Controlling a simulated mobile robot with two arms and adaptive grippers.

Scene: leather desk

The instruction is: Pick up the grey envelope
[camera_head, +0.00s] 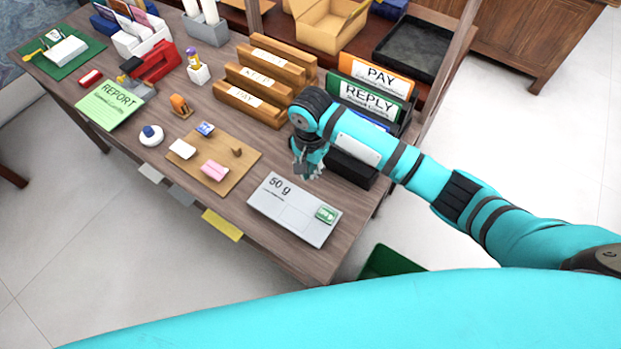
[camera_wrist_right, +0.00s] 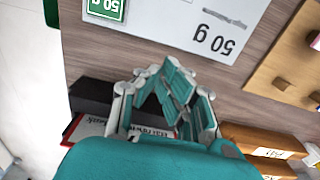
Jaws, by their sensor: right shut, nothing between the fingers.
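A small flat grey piece (camera_head: 181,195), which looks like the grey envelope, juts out over the front edge of the desk, between a whitish piece (camera_head: 150,173) and a yellow piece (camera_head: 222,225). My right gripper (camera_head: 306,172) is above the desk, to the right of the grey piece and well apart from it, near the far edge of a pale grey flat panel (camera_head: 281,213) marked "50 g". In the wrist view the right gripper (camera_wrist_right: 172,97) is shut with nothing in it; the panel (camera_wrist_right: 185,25) lies beyond its fingers. My left gripper is not in view.
A wooden board (camera_head: 225,188) with small items lies behind the yellow piece. Wooden letter racks (camera_head: 257,95) and folders marked PAY and REPLY (camera_head: 369,100) stand close to my right arm. A green bin (camera_head: 390,262) is on the floor. Bare desk lies along the front.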

